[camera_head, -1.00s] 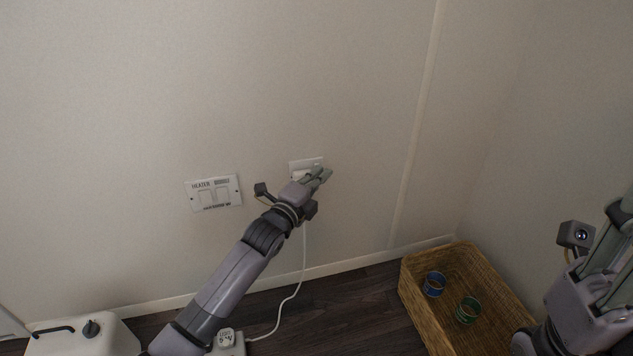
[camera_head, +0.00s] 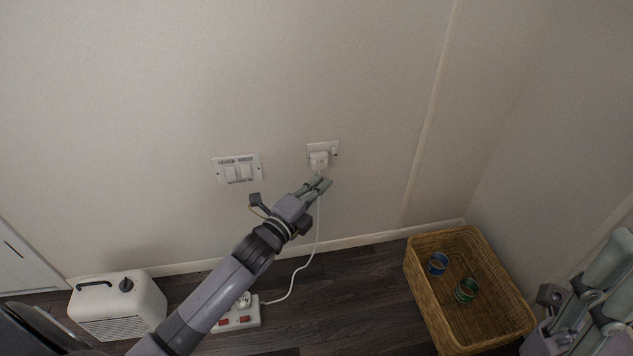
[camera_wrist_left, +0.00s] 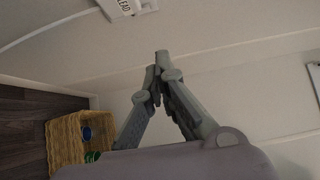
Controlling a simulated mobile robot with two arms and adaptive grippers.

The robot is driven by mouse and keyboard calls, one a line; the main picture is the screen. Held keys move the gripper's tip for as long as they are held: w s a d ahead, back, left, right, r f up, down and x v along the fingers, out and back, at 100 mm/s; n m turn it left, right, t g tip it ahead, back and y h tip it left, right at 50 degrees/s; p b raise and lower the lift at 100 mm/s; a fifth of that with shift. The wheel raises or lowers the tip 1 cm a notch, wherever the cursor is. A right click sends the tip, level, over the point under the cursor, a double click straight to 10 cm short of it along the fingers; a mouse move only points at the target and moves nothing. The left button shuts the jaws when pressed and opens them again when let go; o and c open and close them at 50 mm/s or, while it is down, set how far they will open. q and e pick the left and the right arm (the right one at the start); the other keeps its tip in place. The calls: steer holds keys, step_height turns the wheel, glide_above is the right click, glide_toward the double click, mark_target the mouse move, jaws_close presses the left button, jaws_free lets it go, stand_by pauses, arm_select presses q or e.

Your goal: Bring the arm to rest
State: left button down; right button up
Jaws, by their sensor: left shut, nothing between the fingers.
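My left gripper (camera_head: 321,184) is in front of the wall, just below a white wall socket (camera_head: 329,147). Its fingers are together with nothing between them. In the left wrist view the fingertips (camera_wrist_left: 158,68) meet over bare wall. A white plug (camera_head: 319,160) sits in the socket, its cable hanging behind the gripper. The plug, with a "LEAD" label (camera_wrist_left: 125,5), shows at the top of the wrist view, apart from the fingers. My right gripper (camera_head: 597,300) is at the lower right, partly cut off by the picture edge; its opening is unclear.
A switch panel (camera_head: 238,170) is on the wall left of the socket. A power strip (camera_head: 243,318) and a white heater-like box (camera_head: 118,304) are on the dark floor. A wicker basket (camera_head: 425,290) with blue and green rolls stands at the right. The wall above is clear.

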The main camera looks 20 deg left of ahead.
arm_select(q)
steer(key=shift+s+a, duration=0.1)
steer(key=shift+s, duration=0.4)
steer(key=shift+r, duration=0.1)
